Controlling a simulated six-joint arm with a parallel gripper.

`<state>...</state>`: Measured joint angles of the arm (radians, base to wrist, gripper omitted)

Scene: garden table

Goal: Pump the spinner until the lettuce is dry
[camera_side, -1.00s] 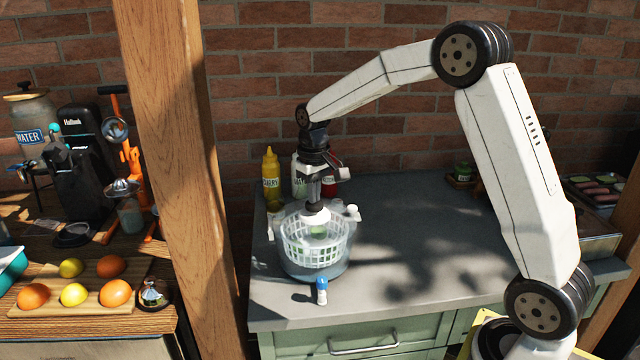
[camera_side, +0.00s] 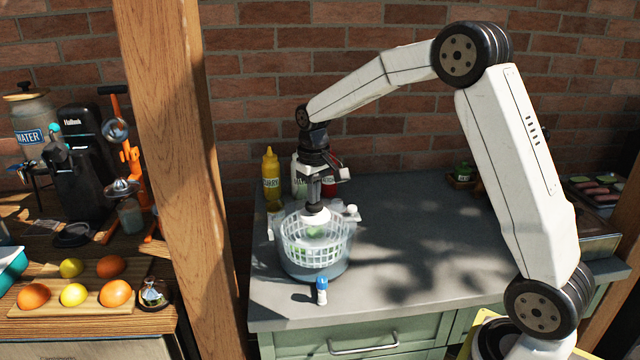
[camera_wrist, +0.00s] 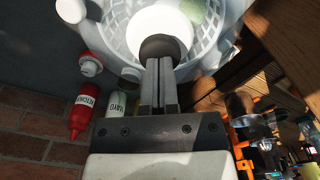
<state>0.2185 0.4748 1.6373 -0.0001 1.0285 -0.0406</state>
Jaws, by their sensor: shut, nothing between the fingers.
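The salad spinner (camera_side: 315,262) stands on the grey counter, a clear bowl with a white slotted basket (camera_side: 300,248) inside. Some green lettuce (camera_side: 314,231) shows in it, partly hidden. A white pump knob (camera_side: 316,214) rises at the spinner's centre; in the wrist view the pump knob (camera_wrist: 160,24) has a dark round top. My gripper (camera_side: 315,203) points straight down above the spinner, shut and empty. Its fingertips (camera_wrist: 160,62) are at the dark top of the knob and appear to touch it. How far the knob is pressed is hard to tell.
A yellow curry bottle (camera_side: 271,180), a pale bottle (camera_side: 299,176) and a red ketchup bottle (camera_wrist: 83,107) stand behind the spinner. A small blue-capped bottle (camera_side: 322,290) is in front. A wooden post (camera_side: 180,150) rises to the left. The counter to the right is mostly clear.

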